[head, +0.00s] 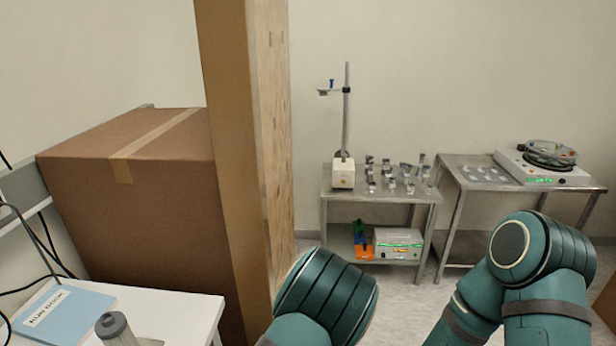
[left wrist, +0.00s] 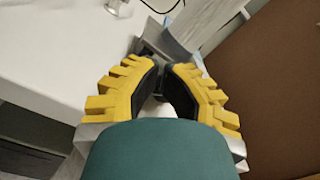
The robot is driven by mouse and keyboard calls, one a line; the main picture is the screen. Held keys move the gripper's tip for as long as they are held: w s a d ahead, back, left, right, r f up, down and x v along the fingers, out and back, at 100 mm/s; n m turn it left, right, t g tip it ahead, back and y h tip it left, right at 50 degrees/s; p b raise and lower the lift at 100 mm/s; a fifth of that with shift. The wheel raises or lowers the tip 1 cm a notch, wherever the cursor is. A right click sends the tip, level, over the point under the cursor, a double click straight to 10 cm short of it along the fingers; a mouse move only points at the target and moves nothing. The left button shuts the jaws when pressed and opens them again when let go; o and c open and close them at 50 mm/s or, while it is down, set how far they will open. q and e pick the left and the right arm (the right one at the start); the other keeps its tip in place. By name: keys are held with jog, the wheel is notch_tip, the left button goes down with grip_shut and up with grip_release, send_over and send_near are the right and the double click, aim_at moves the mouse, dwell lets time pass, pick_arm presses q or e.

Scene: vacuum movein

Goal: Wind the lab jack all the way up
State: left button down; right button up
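I cannot make out a lab jack for certain in either view. In the left wrist view, my left gripper (left wrist: 163,75) has its two yellow-ridged fingers angled toward each other over the edge of a white surface (left wrist: 70,40). A grey metal piece (left wrist: 172,38) shows just beyond the fingertips. I cannot tell what it is or whether the fingers hold it. My teal wrist link hides the lower middle. In the head view only teal links of my arms show, and both grippers are out of frame there.
A large cardboard box (head: 140,200) and a tall upright panel (head: 245,150) stand at left. A white table (head: 185,315) holds a blue booklet (head: 65,312) and a grey cylinder (head: 115,330). Two metal tables, one with glassware (head: 400,175), one with a white device (head: 540,165), stand behind.

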pick_arm(q)
jog(key=shift+a+r, duration=0.15)
jog(key=shift+a, duration=0.15)
dwell(0.6)
jog(key=shift+w+r+p, duration=0.3)
jog(key=shift+w+p, duration=0.15)
jog(key=shift+p, duration=0.3)
jog(key=shift+w+r, duration=0.1)
jog(key=shift+w, duration=0.2)
jog(key=shift+w+p, duration=0.1)
jog(key=shift+p, duration=0.2)
jog(key=shift+w+d, duration=0.2)
